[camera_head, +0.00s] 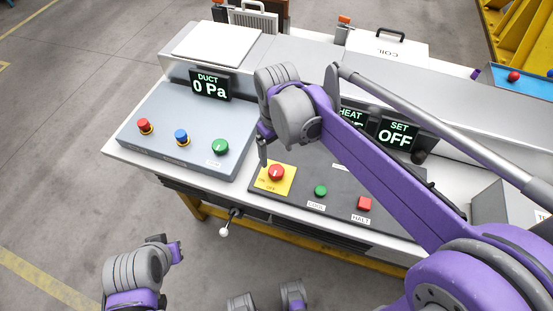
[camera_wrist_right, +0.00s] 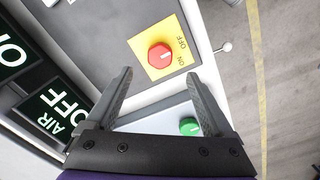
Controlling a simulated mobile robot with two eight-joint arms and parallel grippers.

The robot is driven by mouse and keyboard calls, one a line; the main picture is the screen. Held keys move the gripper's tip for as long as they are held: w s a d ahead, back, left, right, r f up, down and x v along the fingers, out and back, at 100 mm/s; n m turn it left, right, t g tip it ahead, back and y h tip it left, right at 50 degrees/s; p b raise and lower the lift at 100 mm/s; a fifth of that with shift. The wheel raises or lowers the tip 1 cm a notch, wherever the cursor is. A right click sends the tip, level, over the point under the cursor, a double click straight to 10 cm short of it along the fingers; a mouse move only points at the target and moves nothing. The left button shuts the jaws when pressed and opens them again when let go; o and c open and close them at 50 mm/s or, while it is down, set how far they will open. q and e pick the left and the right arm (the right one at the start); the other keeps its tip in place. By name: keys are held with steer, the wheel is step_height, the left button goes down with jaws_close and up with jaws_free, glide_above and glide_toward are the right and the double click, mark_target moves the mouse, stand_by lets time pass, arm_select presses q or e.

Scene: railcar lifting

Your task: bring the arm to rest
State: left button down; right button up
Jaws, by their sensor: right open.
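My right arm (camera_head: 385,165) reaches in from the right over the console. Its gripper (camera_head: 263,150) points down just behind the red rotary knob (camera_head: 276,173) on a yellow ON/OFF plate. In the right wrist view the gripper (camera_wrist_right: 158,75) is open and nothing is between its fingers. The red knob (camera_wrist_right: 160,55) shows beyond the fingertips, apart from them. My left arm's wrist (camera_head: 140,272) is at the lower left, in front of the console, over the floor; its fingers cannot be made out.
A grey panel (camera_head: 170,105) carries red, blue and green controls under a DUCT display (camera_head: 210,84) reading 0 Pa. A green button (camera_head: 321,191) and red HALT button (camera_head: 365,203) sit right of the knob. A ball-ended lever (camera_head: 224,231) sticks out in front. Floor at left is clear.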

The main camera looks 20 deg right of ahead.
steer(key=shift+r, duration=1.2)
steer(key=s+d+f+m+t+p, duration=0.2)
steer(key=s+d, duration=0.1)
steer(key=s, duration=0.4)
steer(key=s+d+f+m+t+p, duration=0.1)
steer(key=s+d+f+m+t, duration=0.1)
steer(key=s, duration=0.5)
steer(key=shift+d+m+t+p, duration=0.3)
steer(key=shift+d+t+p, duration=0.1)
steer(key=shift+d+t, duration=0.3)
steer(key=shift+s, duration=0.1)
